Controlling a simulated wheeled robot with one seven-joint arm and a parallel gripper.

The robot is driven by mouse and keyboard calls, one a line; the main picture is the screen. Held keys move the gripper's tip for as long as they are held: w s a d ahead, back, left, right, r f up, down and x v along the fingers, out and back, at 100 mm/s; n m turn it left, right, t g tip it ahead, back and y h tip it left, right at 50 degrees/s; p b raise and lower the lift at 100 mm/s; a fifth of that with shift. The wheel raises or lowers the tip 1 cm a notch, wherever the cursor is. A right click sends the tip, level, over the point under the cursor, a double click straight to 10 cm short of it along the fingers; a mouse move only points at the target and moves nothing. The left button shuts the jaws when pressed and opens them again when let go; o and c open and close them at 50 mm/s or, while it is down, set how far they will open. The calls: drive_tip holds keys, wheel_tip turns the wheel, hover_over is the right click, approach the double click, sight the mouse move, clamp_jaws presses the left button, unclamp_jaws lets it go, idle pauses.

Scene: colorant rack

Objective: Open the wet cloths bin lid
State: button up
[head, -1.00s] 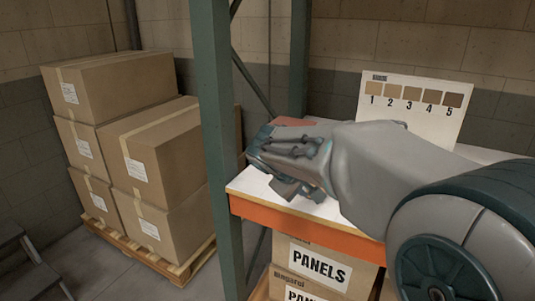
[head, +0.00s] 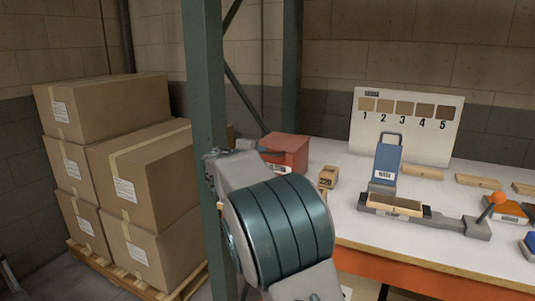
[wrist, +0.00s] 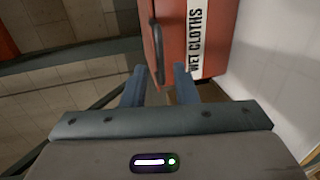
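The wet cloths bin (head: 290,148) is a red box at the left end of the white shelf in the head view. Its lid appears shut; my arm hides part of its front. In the wrist view the red bin (wrist: 186,30) fills the upper middle, with a white "WET CLOTHS" label (wrist: 195,40). A dark bar handle (wrist: 157,50) shows on its red face. My gripper (wrist: 159,72) is open and empty, its two blue-grey fingers pointing at the bin with the handle ahead between them. Contact cannot be told.
A green rack post (head: 207,70) stands close to my arm on the left. Stacked cartons (head: 130,180) stand left.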

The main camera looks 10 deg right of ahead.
sight(267, 153)
drive_tip(key=x, duration=0.5)
drive_tip(key=shift+w+d+f+p, duration=0.1)
drive_tip(key=shift+w+d+p, duration=0.1)
drive_tip(key=shift+w+p, duration=0.1)
clamp_jaws()
